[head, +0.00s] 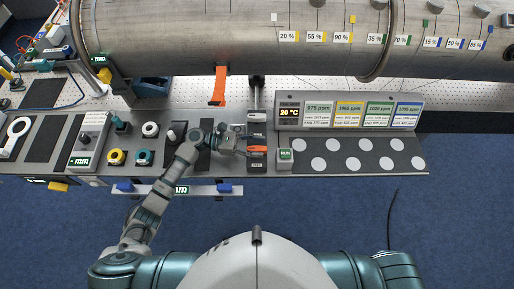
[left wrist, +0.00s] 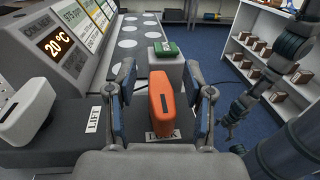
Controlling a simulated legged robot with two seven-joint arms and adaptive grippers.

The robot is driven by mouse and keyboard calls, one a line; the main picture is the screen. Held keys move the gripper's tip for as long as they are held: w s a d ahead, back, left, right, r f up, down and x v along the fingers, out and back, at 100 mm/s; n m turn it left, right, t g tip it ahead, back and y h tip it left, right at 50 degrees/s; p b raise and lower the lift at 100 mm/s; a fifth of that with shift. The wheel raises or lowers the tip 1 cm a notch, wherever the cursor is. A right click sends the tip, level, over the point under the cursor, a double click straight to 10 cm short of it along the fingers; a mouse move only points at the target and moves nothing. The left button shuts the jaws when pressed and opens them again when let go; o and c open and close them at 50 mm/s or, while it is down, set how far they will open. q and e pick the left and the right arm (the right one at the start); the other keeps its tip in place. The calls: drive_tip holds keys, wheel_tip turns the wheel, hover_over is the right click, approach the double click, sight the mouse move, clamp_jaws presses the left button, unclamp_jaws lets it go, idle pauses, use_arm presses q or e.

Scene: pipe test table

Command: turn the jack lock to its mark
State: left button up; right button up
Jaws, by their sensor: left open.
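The jack lock is an orange upright handle (left wrist: 161,104) with a LOCK label at its foot. It also shows in the head view (head: 258,149) as a small orange piece on the bench. My left gripper (head: 246,144) is beside it at its left in the head view. In the left wrist view the two fingers of my left gripper (left wrist: 168,80) are spread, one on each side of the orange handle, with gaps visible. The mark for the lock cannot be made out.
A grey-white handle (left wrist: 27,112) by a LIFT label stands left of the lock. A grey block with a green top (left wrist: 166,49) is just beyond it. The display panel (head: 349,112) and a dark board with white discs (head: 345,158) lie to the right. A large pipe (head: 230,40) runs behind.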

sight(257, 148)
use_arm(q)
wheel_tip(257, 148, up, 8)
drive_tip(key=shift+w+f, duration=0.1)
drive_tip(key=shift+f, duration=0.05)
idle(0.6)
